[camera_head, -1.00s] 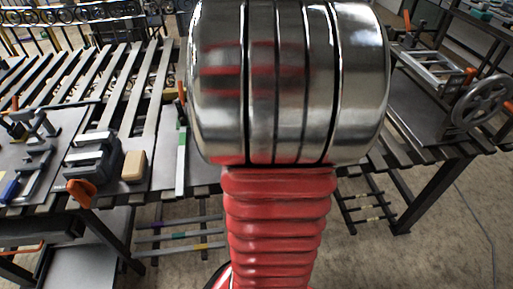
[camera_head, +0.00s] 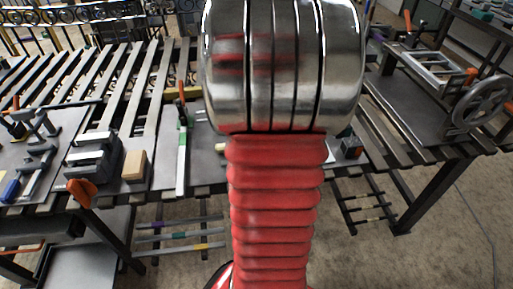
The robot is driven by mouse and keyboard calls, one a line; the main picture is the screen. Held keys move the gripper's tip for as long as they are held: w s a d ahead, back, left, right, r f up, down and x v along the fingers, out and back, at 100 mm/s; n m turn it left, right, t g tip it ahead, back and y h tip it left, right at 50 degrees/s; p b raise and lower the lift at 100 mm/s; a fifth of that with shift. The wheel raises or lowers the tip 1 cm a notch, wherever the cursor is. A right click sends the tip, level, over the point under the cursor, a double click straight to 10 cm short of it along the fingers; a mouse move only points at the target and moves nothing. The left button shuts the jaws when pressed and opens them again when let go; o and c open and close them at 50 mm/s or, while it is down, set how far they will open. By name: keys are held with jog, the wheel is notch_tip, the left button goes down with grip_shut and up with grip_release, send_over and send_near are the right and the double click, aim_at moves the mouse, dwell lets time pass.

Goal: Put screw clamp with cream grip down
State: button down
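My own arm, with a polished metal joint (camera_head: 285,65) above a red ribbed sleeve (camera_head: 275,200), fills the middle of the head view. My gripper is not visible, so its hold cannot be seen. I cannot pick out the screw clamp with cream grip for certain. A small cream piece (camera_head: 220,147) shows just left of my arm on the slatted bench, and a dark object (camera_head: 350,147) shows just right of it. Most of either thing may be hidden behind the arm.
The slatted bench (camera_head: 100,65) spans the view. On its left are a grey vise (camera_head: 94,158), a wooden block (camera_head: 134,166), other clamps (camera_head: 36,165) and a green-and-white bar (camera_head: 182,150). A spoked handwheel (camera_head: 482,103) stands at the right.

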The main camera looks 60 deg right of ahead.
jog(key=c, duration=1.5)
grip_release()
jog(key=shift+v, duration=6.05)
